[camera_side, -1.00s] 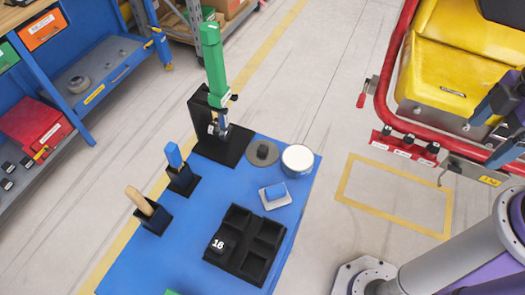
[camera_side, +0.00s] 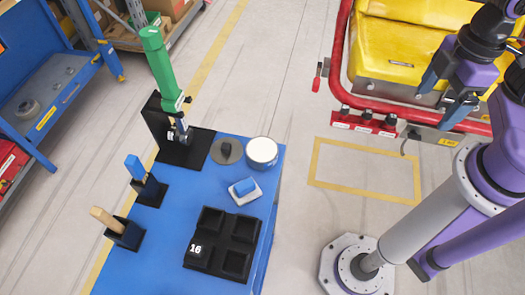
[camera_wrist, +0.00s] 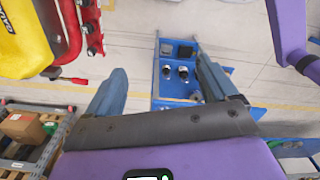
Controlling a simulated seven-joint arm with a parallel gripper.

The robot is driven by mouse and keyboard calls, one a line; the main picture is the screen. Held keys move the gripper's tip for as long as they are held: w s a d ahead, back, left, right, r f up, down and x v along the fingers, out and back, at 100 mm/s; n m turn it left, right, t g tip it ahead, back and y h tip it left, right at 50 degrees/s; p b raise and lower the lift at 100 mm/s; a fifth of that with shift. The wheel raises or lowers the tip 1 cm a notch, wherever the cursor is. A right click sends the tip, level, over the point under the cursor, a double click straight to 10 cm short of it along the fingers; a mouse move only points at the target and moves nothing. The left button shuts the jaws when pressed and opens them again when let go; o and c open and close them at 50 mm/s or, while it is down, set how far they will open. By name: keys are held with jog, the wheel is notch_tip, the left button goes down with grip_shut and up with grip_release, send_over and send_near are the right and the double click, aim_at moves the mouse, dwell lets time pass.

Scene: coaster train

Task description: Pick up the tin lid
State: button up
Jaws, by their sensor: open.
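A flat grey disc with a dark knob (camera_side: 226,150), which looks like the tin lid, lies on the blue table (camera_side: 130,270) near its far end. Right beside it stands a round tin with a white top (camera_side: 262,151). My gripper (camera_side: 432,108) is open and empty. It is up in the air at the right, well away from the table and in front of the yellow seat. In the wrist view my two blue fingers (camera_wrist: 160,80) are spread wide, with a blue table distant between them. I cannot make out the lid there.
A green-handled press (camera_side: 160,70) on a black base stands beside the disc. A red-railed yellow car (camera_side: 395,45) is near my arm.

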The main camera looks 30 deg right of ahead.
jog(key=c, duration=0.5)
jog(key=n+h, duration=0.1)
jog(key=n, duration=1.3)
send_over(225, 146)
jog(key=shift+t, duration=0.4)
jog(key=f, duration=0.8)
jog(key=s+f, duration=0.1)
jog(key=f, duration=0.4)
jog(key=shift+a+f, duration=0.1)
jog(key=shift+a, duration=0.25)
jog(key=shift+w+d+f, duration=0.1)
jog(key=shift+w+f, duration=0.05)
jog(key=shift+f, duration=0.75)
jog(key=shift+w+d+f, duration=0.1)
jog(key=shift+d+f, duration=0.05)
jog(key=shift+f, duration=0.75)
jog(key=shift+w+d+f, duration=0.1)
jog(key=shift+w+f, duration=0.05)
jog(key=shift+f, duration=0.75)
